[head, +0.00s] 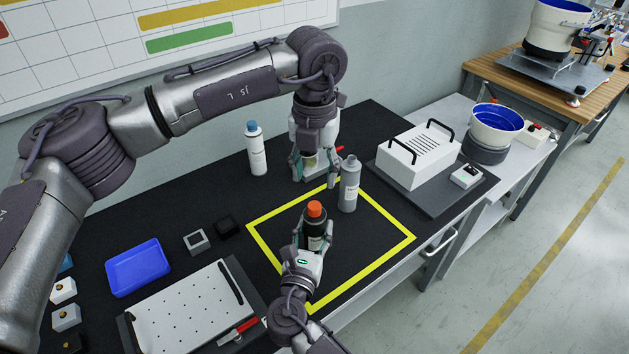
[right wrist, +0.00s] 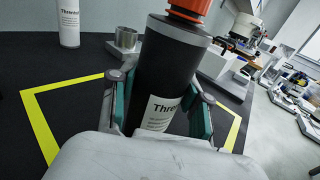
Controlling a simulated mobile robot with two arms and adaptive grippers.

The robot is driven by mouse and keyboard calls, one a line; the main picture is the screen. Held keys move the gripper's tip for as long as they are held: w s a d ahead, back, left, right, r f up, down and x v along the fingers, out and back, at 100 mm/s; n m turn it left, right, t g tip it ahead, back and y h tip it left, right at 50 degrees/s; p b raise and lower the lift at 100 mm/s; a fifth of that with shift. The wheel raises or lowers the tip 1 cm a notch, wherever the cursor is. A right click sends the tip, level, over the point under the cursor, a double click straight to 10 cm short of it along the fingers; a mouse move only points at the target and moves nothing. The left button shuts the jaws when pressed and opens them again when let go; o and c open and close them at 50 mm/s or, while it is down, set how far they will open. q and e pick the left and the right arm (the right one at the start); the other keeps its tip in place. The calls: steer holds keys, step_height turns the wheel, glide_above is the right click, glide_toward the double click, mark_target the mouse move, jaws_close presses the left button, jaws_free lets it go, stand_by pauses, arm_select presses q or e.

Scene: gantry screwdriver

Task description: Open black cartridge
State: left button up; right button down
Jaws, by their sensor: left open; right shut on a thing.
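The black cartridge (head: 314,228) with an orange cap (head: 315,208) stands inside the yellow outlined square in the head view. In the right wrist view the cartridge (right wrist: 168,70) fills the middle, slightly tilted in the picture, with its orange cap (right wrist: 188,8) on top and cut off by the frame edge. My right gripper (head: 314,240) is shut around the cartridge's body, one finger on each side. My left gripper (head: 314,175) is open and points down behind the cartridge, apart from it. The left gripper partly hides something pale behind its fingers.
A grey bottle (head: 349,185) stands right of my left gripper, close to it. A white bottle with a blue cap (head: 256,148) stands further back left. A white box with black handles (head: 418,153) is at right; a blue tray (head: 138,268) and perforated plate (head: 195,310) lie left.

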mark_target(315, 205)
arm_select(q)
steer(key=m, duration=3.8)
steer(key=shift+f+m, duration=0.1)
steer(key=shift+m, duration=0.4)
steer(key=shift+f, duration=0.3)
step_height(315, 205, down, 7)
steer(key=shift+f, duration=0.15)
